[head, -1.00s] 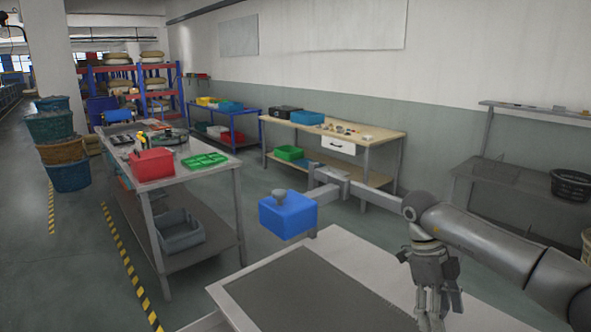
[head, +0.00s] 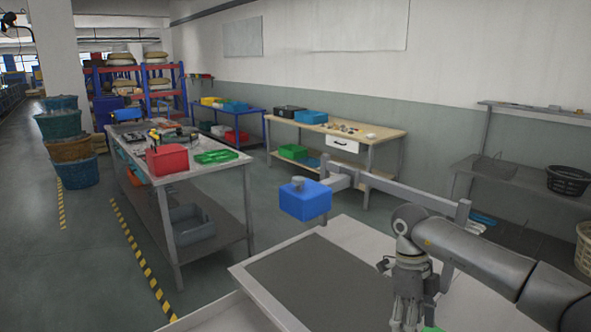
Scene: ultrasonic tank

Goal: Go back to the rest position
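My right gripper (head: 410,312) hangs fingers down over the right part of the pale bench (head: 365,236) in front of me, at the bottom of the head view. Its arm comes in from the right edge. The fingers are partly cut off by the lower edge, and I cannot tell how far apart they are. I see nothing clearly held in them. My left gripper is not in view.
A dark grey panel (head: 312,285) lies on the bench. A blue box (head: 305,202) with a grey knob stands out beyond it, beside a metal rail (head: 410,188). A workbench with a red bin (head: 167,160) stands left.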

